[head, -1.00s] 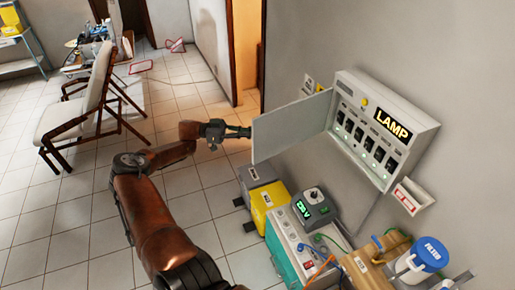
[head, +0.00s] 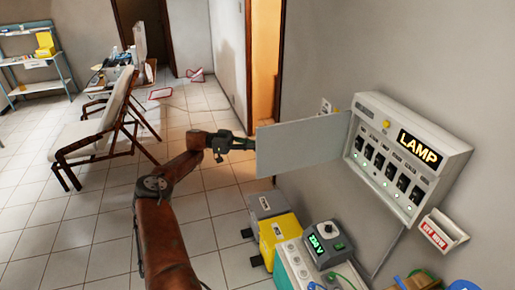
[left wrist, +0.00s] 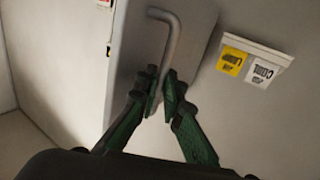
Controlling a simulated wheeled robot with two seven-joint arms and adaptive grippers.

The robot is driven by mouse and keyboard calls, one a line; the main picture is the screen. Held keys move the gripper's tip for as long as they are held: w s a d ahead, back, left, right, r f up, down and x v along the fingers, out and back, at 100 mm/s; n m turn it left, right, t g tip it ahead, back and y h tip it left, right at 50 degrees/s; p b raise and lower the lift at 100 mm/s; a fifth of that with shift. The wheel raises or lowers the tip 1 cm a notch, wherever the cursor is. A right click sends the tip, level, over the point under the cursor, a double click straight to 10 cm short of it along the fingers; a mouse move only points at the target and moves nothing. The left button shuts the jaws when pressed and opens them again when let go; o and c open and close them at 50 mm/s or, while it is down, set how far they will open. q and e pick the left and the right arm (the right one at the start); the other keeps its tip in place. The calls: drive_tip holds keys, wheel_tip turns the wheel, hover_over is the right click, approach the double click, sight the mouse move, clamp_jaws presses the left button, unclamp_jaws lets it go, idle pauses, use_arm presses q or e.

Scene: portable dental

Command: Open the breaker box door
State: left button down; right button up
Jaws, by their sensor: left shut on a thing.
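The breaker box (head: 408,150) hangs on the wall at the right in the head view, with a "LAMP" label, a row of dark switches and green lights. Its grey door (head: 302,145) stands swung wide open to the left, so the switches are exposed. My left gripper (head: 250,143) is at the door's free edge. In the left wrist view the door (left wrist: 130,70) carries a bent metal handle (left wrist: 172,45), and the green fingers of my left gripper (left wrist: 163,95) are closed around its lower end. My right gripper is not in view.
Below the door stand a yellow-and-grey case (head: 275,225) and a dark unit with a green display (head: 325,243). A small white holder (head: 440,232) is on the wall below the box. A reclining chair (head: 100,140) stands at the left. Tiled floor between is clear.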

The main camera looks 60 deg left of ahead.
use_arm(q)
drive_tip(key=shift+w+d+r, duration=0.1)
drive_tip(key=shift+w+r, duration=0.05)
drive_tip(key=c, duration=2.4)
unclamp_jaws()
drive_tip(key=shift+w, duration=0.1)
drive_tip(key=shift+o, duration=1.4)
drive_tip(key=shift+w+d, duration=0.25)
drive_tip(key=shift+w, duration=0.15)
drive_tip(key=shift+o, duration=0.4)
drive_tip(key=shift+s+a, duration=0.3)
drive_tip(key=shift+s, duration=0.2)
drive_tip(key=v, duration=0.7)
drive_tip(key=shift+s+a, duration=0.2)
